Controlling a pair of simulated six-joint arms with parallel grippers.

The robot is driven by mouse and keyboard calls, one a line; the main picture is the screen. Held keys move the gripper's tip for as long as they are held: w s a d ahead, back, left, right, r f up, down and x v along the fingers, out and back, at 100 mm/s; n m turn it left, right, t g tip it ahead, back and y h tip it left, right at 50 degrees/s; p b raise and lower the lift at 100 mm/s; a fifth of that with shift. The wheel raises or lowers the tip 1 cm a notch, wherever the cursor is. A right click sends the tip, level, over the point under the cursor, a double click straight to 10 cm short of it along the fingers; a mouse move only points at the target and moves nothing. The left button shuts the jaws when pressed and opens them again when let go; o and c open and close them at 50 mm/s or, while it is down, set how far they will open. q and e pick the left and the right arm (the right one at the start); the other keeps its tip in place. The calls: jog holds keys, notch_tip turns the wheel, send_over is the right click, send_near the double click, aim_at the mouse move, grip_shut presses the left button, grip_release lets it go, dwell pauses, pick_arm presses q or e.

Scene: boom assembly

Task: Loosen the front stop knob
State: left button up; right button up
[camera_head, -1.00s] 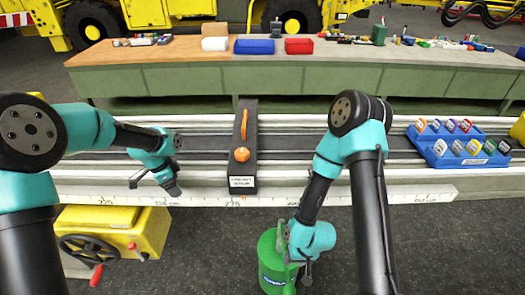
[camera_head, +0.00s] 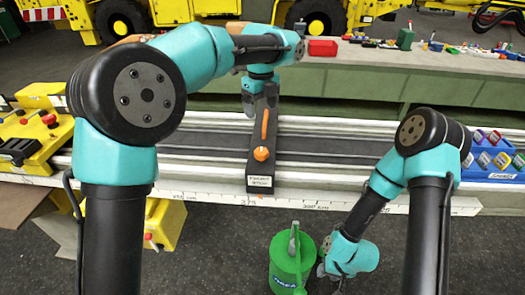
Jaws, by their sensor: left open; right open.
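The stop is a long dark block (camera_head: 260,168) with a white label on its near end, lying across the grey rail. A round orange knob (camera_head: 261,153) sits on its near part, and an orange lever (camera_head: 265,124) stands behind it, pointing away from me. My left gripper (camera_head: 249,112) points down near the far end of the block, behind and slightly left of the knob and apart from it. It is open with nothing seen in it. My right gripper (camera_head: 328,275) is open, low beside the green can, partly hidden by its own wrist.
The green can (camera_head: 284,265) stands in front of the rail. A blue tray (camera_head: 492,162) with coloured pieces is at the right. A yellow box (camera_head: 32,140) is at the left. A workbench (camera_head: 430,65) with a red bin (camera_head: 322,48) stands behind the rail.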

aim_at(261, 151)
pick_arm(q)
notch_tip(261, 151, down, 17)
jog(key=shift+f, duration=0.15)
dwell(0.5)
jog(key=shift+c, duration=0.3)
jog(key=c, duration=0.9)
jog(key=shift+o, duration=0.2)
